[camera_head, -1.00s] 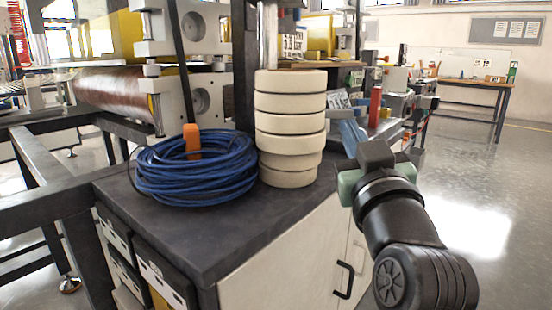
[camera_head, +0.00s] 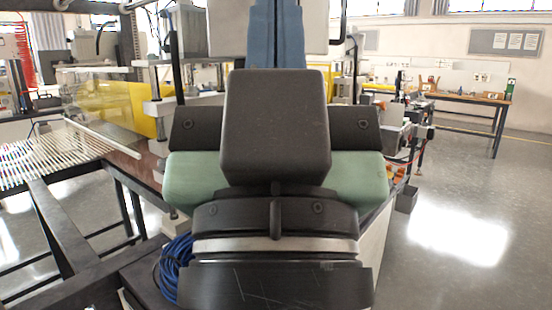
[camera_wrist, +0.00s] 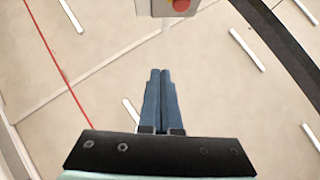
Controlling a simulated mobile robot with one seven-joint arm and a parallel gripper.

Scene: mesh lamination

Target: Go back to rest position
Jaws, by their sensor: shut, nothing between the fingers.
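My gripper (camera_head: 277,25) is raised in front of the head camera and points upward, with its blue fingers running to the top edge of the picture. In the wrist view my gripper (camera_wrist: 160,74) shows its two blue fingers side by side, shut and with nothing between them. The dark wrist housing fills the middle of the head view and hides much of the cabinet behind it.
A blue cable coil (camera_head: 174,268) shows partly at the lower left on the dark cabinet top. The machine with the yellow panel (camera_head: 120,105) stands behind on the left. A workbench (camera_head: 465,97) is far right, with open floor (camera_head: 460,220) before it. In the wrist view, a box with a red button (camera_wrist: 181,5) is beyond the fingertips.

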